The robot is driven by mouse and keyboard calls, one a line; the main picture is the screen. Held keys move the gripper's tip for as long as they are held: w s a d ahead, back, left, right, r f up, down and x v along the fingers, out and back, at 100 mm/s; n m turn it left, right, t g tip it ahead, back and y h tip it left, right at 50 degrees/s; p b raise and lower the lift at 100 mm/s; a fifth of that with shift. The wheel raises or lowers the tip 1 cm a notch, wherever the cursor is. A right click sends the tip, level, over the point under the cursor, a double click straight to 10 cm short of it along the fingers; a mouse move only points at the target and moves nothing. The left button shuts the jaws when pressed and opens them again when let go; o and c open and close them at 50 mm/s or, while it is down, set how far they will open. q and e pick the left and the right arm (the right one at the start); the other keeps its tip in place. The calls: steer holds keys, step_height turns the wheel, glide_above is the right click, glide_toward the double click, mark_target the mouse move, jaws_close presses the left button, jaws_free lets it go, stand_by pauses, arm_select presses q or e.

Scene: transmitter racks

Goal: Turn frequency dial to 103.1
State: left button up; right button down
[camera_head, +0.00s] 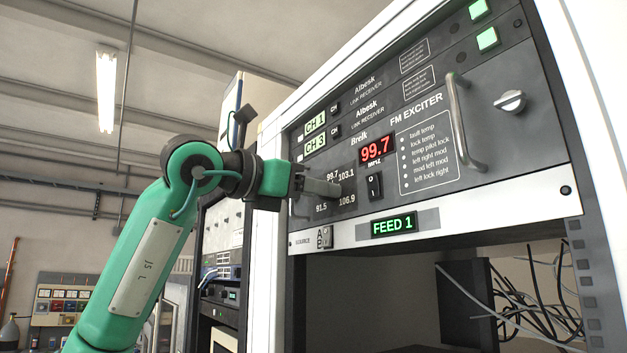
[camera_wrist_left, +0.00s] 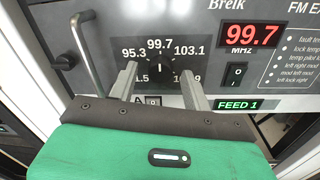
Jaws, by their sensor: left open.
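The frequency dial (camera_wrist_left: 160,67) is a small dark knob on the grey FM exciter panel, ringed by frequency labels. In the left wrist view its tick points up at 99.7; the 103.1 label (camera_wrist_left: 189,51) is up and to the right. The red display (camera_head: 377,149) reads 99.7. My left gripper (camera_head: 335,187) is in front of the panel at the dial and hides most of it in the head view. In the left wrist view its two fingers (camera_wrist_left: 158,72) are apart, one on each side of the dial. Whether they touch it cannot be told. My right gripper is out of view.
A black rocker switch (camera_head: 374,186) sits right of the dial, below the display. A metal handle (camera_head: 461,120) sticks out farther right. A green FEED 1 display (camera_head: 394,224) is below. Loose cables (camera_head: 535,290) hang in the open bay under the panel.

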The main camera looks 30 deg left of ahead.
arm_select(q)
steer(key=shift+w+d, duration=0.1)
steer(key=shift+w, duration=0.2)
steer(key=shift+s, duration=0.15)
steer(key=c, duration=1)
steer(key=shift+o, duration=0.2)
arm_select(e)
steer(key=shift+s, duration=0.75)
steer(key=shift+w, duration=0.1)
